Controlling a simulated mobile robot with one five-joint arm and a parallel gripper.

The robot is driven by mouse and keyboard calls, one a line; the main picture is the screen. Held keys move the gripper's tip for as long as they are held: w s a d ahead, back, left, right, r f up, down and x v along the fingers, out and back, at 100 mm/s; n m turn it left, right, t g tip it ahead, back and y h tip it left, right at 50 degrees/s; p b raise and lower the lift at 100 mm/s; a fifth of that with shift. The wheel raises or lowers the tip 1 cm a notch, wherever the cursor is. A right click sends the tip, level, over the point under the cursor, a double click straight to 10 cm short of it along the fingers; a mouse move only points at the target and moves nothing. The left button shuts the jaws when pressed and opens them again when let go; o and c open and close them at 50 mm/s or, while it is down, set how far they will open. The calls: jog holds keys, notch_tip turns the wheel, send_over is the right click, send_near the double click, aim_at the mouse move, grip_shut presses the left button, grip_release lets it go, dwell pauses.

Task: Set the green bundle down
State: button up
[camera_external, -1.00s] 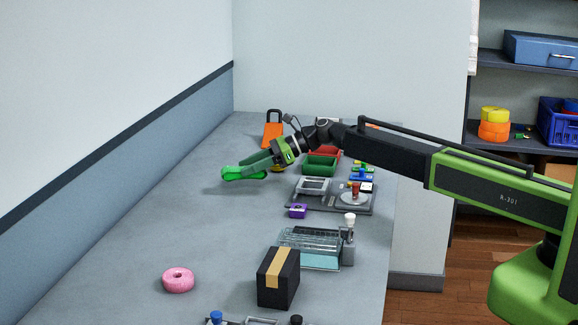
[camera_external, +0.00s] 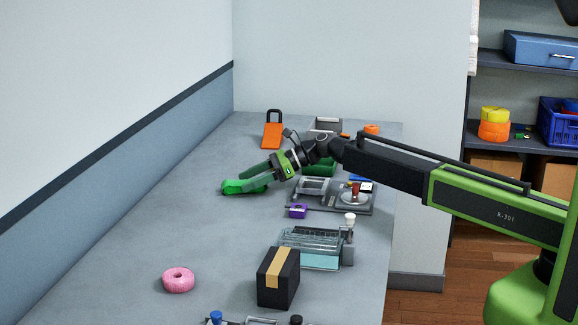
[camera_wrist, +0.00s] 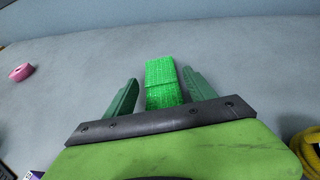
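The green bundle (camera_external: 236,187) is low over the grey bench, at the bench surface as far as I can tell. In the wrist view the bundle (camera_wrist: 163,82) lies between the two dark green fingers of my gripper (camera_wrist: 161,76). A narrow strip of bench shows between the bundle and each finger, so the fingers look open around it. In the outside view my gripper (camera_external: 256,180) reaches down to the left, and its fingers partly cover the bundle.
A pink ring (camera_external: 178,280) and a black box with a tan band (camera_external: 278,277) stand nearer the camera. A purple block (camera_external: 298,211), a grey tray (camera_external: 330,207) and a wire rack (camera_external: 310,240) are to the right. An orange padlock-shaped thing (camera_external: 272,135) stands behind. The bench to the left is clear.

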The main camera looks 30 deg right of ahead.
jog(key=shift+r+p, duration=0.3)
jog(key=shift+p, duration=0.05)
jog(key=p+v, duration=0.4)
jog(key=v, duration=0.6)
jog(key=shift+s+d+r, duration=0.2)
jog(key=shift+d, duration=0.05)
jog(key=shift+s+d, duration=0.2)
jog(key=shift+d, duration=0.35)
